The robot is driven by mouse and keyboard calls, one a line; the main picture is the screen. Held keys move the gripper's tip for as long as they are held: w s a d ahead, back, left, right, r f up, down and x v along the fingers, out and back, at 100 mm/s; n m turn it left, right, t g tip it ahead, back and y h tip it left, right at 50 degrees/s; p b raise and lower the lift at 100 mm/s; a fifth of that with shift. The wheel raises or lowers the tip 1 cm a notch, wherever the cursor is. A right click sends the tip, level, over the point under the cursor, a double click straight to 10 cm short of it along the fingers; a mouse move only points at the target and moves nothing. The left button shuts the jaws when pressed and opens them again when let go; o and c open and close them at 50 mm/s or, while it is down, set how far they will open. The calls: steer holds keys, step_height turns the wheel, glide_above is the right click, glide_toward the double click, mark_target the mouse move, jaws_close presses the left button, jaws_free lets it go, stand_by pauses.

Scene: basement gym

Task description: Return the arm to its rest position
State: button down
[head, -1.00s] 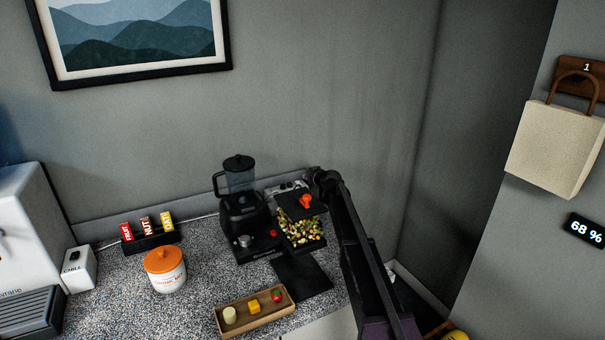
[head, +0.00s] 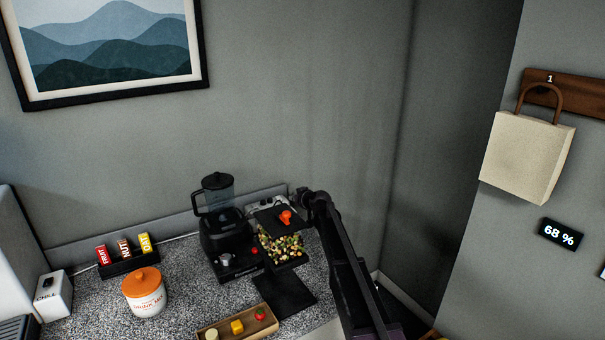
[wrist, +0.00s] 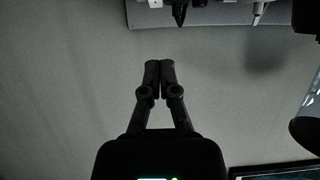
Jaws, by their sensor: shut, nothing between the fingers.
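My arm (head: 347,270) reaches up from the lower right of the head view and bends at the top, beside the counter's back right corner. My gripper (wrist: 160,65) shows in the wrist view with its two fingers together and nothing between them. It points at a plain grey surface. In the head view I cannot make out the fingers clearly.
A black blender (head: 222,225) stands left of the arm, beside a tray of colourful pieces (head: 280,247). A wooden tray (head: 262,328), an orange-lidded jar (head: 144,294) and a bar rack (head: 128,262) are on the counter. A beige bag (head: 525,155) hangs at right.

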steer(key=s+d+f+m+g+h, duration=0.1)
steer(key=s+d, duration=0.3)
steer(key=s, duration=0.4)
steer(key=s+d+f+g+h, duration=0.1)
steer(key=s+d+f+g, duration=0.2)
steer(key=s, duration=0.6)
steer(key=s+d+f+m+g+h+p, duration=0.1)
steer(key=s+d+f+g, duration=0.1)
steer(key=s+d, duration=0.5)
steer(key=shift+s+f+m, duration=0.3)
steer(key=shift+s+f, duration=0.5)
steer(key=shift+s, duration=0.15)
steer(key=s+d+m+g+h, duration=0.1)
steer(key=s+d, duration=0.2)
steer(key=s, duration=0.4)
steer(key=s+d+f+m+g+h, duration=0.1)
steer(key=s+d+g+h, duration=0.1)
steer(key=s+d, duration=0.2)
steer(key=s+d+f+m+g+h, duration=0.1)
steer(key=s+d, duration=0.3)
steer(key=s, duration=0.6)
steer(key=shift+s+m+g+p, duration=0.2)
steer(key=shift+m+g+p, duration=0.1)
steer(key=shift+m+g, duration=0.3)
